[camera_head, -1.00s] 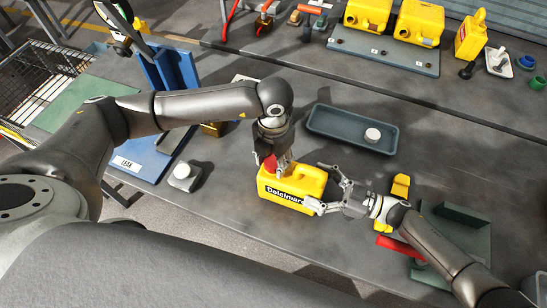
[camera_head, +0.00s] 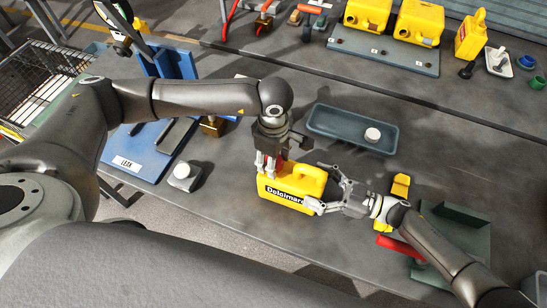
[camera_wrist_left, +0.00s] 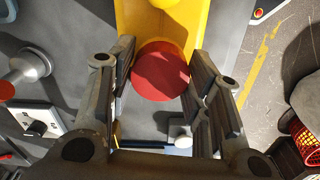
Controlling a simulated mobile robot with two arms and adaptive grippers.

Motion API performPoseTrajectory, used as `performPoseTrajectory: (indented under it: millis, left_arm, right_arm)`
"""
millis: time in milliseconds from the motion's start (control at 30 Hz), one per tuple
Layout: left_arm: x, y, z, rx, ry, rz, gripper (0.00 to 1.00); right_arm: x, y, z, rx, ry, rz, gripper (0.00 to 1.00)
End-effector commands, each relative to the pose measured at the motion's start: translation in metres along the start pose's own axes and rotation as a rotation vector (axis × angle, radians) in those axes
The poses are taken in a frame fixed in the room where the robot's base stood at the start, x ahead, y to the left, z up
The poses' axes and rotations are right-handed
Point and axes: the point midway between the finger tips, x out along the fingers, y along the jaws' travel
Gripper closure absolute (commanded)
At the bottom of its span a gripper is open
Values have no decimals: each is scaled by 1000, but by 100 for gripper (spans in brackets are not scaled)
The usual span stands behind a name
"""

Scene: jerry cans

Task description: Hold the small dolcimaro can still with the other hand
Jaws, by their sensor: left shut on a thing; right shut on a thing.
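My right gripper (camera_head: 318,188) comes in from the right and is shut on the can's right end, one finger on the front face. The far finger's contact is partly hidden.
A grey-blue tray (camera_head: 330,132) with a white round cap (camera_head: 373,134) lies behind the can. A grey square block (camera_head: 184,176) and the blue LEAK stand (camera_head: 125,163) are at the left. Larger yellow cans (camera_head: 418,22) stand at the back.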

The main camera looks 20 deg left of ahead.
Motion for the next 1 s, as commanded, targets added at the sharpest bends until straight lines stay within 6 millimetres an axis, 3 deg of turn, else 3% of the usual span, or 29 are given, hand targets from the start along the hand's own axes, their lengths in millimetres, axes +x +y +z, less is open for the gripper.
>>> performPoseTrajectory:
  millis: [33,67,233,667,1000]
  left_arm:
    - [0,0,-1,-2,2,1,83]
    - [0,0,-1,-2,2,1,51]
    - [0,0,0,-3,2,1,30]
    - [-8,1,0,-4,1,2,30]
    - [-76,2,0,-3,1,5,30]
  right_arm:
    - [0,0,0,0,0,0,87]
    - [0,0,0,0,0,-1,87]
    - [0,0,0,0,0,0,87]
    - [0,0,0,0,-1,0,87]
    - [0,0,0,0,-1,0,87]
